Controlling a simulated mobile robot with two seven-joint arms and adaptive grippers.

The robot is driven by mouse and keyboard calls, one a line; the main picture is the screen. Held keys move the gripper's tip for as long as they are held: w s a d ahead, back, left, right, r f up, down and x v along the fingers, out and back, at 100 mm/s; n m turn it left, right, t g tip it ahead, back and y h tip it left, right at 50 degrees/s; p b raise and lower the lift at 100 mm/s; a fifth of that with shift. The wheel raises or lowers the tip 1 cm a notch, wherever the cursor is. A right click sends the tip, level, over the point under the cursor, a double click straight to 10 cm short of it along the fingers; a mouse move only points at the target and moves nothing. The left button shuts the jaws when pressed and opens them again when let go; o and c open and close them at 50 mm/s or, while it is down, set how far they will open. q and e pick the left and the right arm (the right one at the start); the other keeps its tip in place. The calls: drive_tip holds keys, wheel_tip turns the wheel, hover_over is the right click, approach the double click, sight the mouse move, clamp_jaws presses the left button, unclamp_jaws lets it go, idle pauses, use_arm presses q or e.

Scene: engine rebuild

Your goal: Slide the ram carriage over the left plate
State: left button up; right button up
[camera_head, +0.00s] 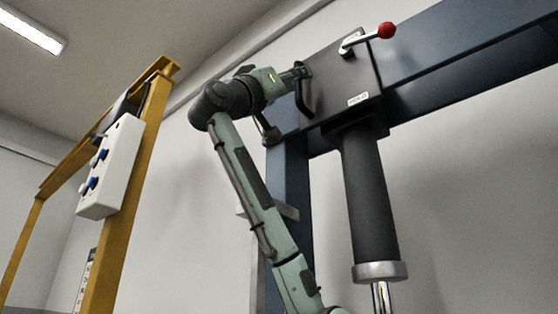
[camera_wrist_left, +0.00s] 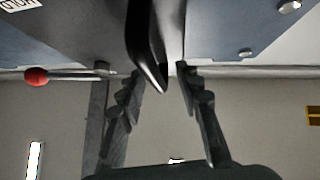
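The ram carriage (camera_head: 340,80) is a dark box on the blue overhead beam, with a black cylinder (camera_head: 367,195) hanging below it. A black handle (camera_head: 303,98) stands on its left side; it also shows in the left wrist view (camera_wrist_left: 146,45). My left gripper (camera_head: 300,71) is at the upper part of this handle. In the left wrist view its fingers (camera_wrist_left: 160,72) are apart, one on each side of the handle, with a clear gap on the right side. I cannot make out the left plate. My right gripper is out of view.
The blue beam (camera_head: 460,45) runs on to the right of the carriage. A red-knobbed lever (camera_head: 386,30) sticks out of the carriage front. A blue post (camera_head: 289,180) stands behind my left arm. A yellow frame (camera_head: 125,190) with a white control box (camera_head: 110,167) stands at left.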

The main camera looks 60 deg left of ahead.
use_arm(q)
drive_tip(key=v, duration=1)
drive_tip(key=shift+s+f, duration=0.25)
